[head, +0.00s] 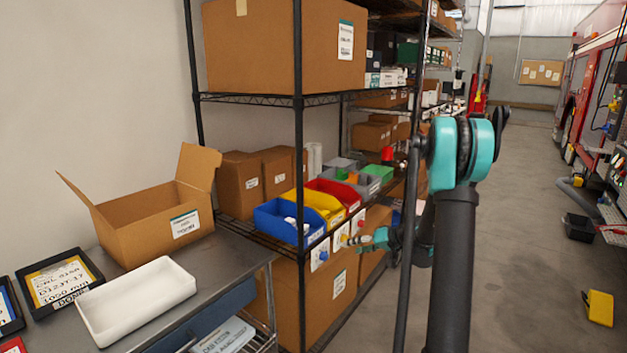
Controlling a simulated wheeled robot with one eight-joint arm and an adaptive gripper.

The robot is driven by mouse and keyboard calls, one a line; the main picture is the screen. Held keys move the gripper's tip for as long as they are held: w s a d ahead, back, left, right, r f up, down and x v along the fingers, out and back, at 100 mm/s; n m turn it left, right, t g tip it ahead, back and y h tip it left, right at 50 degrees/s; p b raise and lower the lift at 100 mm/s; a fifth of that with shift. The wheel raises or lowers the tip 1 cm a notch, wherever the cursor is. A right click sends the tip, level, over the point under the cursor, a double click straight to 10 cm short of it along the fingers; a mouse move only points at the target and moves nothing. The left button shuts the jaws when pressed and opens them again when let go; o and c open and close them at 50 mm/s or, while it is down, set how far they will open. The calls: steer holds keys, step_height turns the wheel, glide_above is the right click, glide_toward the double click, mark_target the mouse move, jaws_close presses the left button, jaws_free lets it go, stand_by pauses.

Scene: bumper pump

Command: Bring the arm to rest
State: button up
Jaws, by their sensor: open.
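My arm rises on the right of the head view, with a dark link and a teal joint. It bends back down behind that link, and my gripper (352,240) is small and partly hidden there. It points left toward the front of the shelf with the coloured bins. The gripper is open, and I see nothing held in it. I cannot tell whether it touches the bin labels behind it.
A black wire rack (299,150) stands close left of my arm, holding a blue bin (273,222), other bins and cartons. A metal bench (225,262) bears an open carton (150,225) and a white tray (140,300). The floor aisle (530,230) at right is mostly clear; a yellow object (600,308) lies there.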

steer(key=s+d+m+g+h, duration=0.1)
steer(key=s+h, duration=0.8)
steer(key=s, duration=2.7)
steer(key=shift+s+d+f+m+g+h, duration=0.35)
steer(key=shift+d+g, duration=0.25)
steer(key=shift+d, duration=0.6)
steer(key=shift+w, duration=0.1)
